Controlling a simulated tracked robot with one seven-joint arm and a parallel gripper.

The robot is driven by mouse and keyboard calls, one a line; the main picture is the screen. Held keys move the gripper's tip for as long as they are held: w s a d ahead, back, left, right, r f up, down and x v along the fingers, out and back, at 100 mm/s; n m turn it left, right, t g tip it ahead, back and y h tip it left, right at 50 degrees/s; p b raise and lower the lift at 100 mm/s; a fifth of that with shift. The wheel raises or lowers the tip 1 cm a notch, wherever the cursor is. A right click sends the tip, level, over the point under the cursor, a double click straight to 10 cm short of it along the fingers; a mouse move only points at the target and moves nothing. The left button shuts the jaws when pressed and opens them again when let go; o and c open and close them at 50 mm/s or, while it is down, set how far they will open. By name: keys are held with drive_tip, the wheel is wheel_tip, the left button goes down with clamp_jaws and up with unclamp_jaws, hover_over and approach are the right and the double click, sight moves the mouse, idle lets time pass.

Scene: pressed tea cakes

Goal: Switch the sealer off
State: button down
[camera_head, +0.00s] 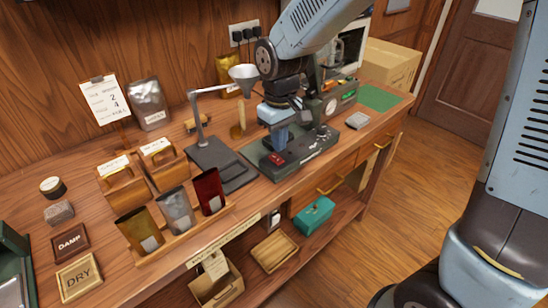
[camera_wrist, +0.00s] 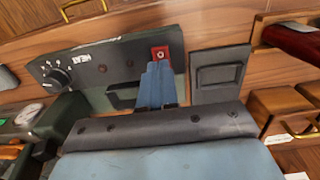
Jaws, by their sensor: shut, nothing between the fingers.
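The sealer (camera_head: 296,157) is a dark green machine on the wooden bench, partly hidden by my arm. Its red switch (camera_head: 276,159) sits at the left end of its front panel. In the wrist view the red switch (camera_wrist: 160,54) shows just beyond my fingertips. Which way the switch is tipped is too small to tell. My gripper (camera_head: 280,147) is shut and empty, with its fingertips close to the switch; I cannot tell whether they touch it. The blue fingers show in the wrist view too (camera_wrist: 158,68). A round black dial (camera_wrist: 57,77) is at the panel's other end.
A wooden rack holds several pouches (camera_head: 178,212) at the front left.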

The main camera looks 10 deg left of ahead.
sight(281, 160)
drive_tip(key=shift+r, duration=1.55)
drive_tip(key=s+d+r+m+t, duration=0.1)
drive_tip(key=d+r+m, duration=0.1)
drive_tip(key=d+r, duration=0.45)
drive_tip(key=d+r+m+t, duration=0.2)
drive_tip(key=d+r+m, duration=0.15)
drive_tip(key=d, duration=0.65)
drive_tip(key=s+d+r+m+t, duration=0.1)
drive_tip(key=s+d+r+m, duration=0.1)
drive_tip(key=s+d, duration=0.3)
drive_tip(key=s+d+r+m+t, duration=0.1)
drive_tip(key=s+d+r+m, duration=0.1)
drive_tip(key=s+d, duration=0.3)
drive_tip(key=d, duration=0.3)
drive_tip(key=shift+d+r+t, duration=0.3)
drive_tip(key=shift+d, duration=0.05)
drive_tip(key=shift+m, duration=0.25)
